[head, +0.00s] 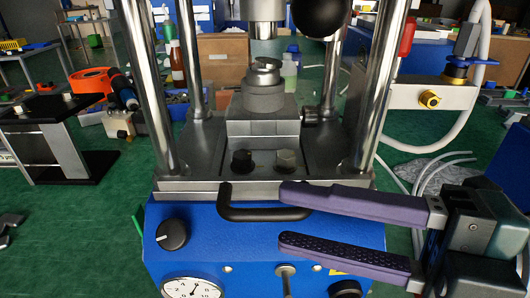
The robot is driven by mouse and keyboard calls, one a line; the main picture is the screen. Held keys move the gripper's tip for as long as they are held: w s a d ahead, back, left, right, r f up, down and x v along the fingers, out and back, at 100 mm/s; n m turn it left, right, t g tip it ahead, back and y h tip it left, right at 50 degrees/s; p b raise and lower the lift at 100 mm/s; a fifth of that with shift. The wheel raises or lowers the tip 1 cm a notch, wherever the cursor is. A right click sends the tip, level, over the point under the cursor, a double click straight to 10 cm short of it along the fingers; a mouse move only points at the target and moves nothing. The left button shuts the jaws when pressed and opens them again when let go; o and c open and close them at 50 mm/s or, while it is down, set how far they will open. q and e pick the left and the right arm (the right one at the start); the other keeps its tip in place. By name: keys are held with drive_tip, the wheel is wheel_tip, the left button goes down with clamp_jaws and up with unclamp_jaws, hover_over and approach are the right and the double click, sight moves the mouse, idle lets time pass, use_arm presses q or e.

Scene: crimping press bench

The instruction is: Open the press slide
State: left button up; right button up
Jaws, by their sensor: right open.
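The press slide (262,172) is a grey metal plate in the middle of the head view, between the press columns. My right gripper (284,218) comes in from the right with two purple fingers, open and apart. Its upper fingertip overlaps the right end of the handle in the picture; I cannot tell if they touch. Nothing is gripped. My left gripper is not in view.
Chrome columns (150,85) stand on both sides of the slide. A black ball knob (319,15) hangs at the top. The base front has a black dial (173,235) and a gauge (192,288). A valve fitting with hose (430,98) stands at the right.

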sight(285, 218)
drive_tip(key=shift+x, duration=1.95)
clamp_jaws()
